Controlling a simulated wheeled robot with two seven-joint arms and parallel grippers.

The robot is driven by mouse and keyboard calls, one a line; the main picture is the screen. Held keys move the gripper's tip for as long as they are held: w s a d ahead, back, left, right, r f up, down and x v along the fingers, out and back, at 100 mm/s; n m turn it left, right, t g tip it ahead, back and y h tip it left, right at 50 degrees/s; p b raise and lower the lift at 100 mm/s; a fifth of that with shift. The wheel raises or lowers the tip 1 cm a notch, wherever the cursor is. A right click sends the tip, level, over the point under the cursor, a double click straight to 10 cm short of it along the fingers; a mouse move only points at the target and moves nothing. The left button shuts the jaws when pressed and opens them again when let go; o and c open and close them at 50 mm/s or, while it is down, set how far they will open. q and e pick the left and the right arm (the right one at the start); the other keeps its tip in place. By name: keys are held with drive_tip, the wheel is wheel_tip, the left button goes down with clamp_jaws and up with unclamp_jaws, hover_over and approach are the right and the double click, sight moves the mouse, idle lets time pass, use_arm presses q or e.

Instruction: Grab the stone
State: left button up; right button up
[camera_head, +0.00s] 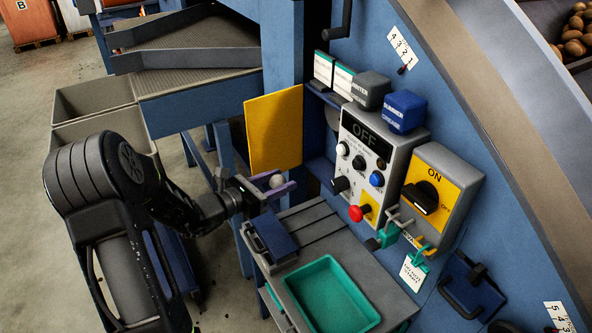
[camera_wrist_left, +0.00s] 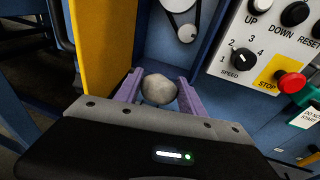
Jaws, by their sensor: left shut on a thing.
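The stone (camera_head: 276,181) is a small, pale grey, rounded lump. My left gripper (camera_head: 277,187) is shut on it, with its purple fingers on either side. In the left wrist view the stone (camera_wrist_left: 158,89) sits between the two fingertips (camera_wrist_left: 160,88). It is held in the air beside the yellow panel, above the back of the grey shelf. The underside of the stone is partly hidden by the gripper body. My right gripper does not show in either view.
A green tray (camera_head: 318,296) and a dark blue block (camera_head: 273,237) are on the grey shelf (camera_head: 318,222). A yellow panel (camera_head: 275,130) stands behind the gripper. The control box (camera_head: 372,165) with its red stop button is to the right. Grey bins (camera_head: 95,97) stand at left.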

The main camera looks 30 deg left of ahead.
use_arm(q)
drive_tip(key=shift+v, duration=0.95)
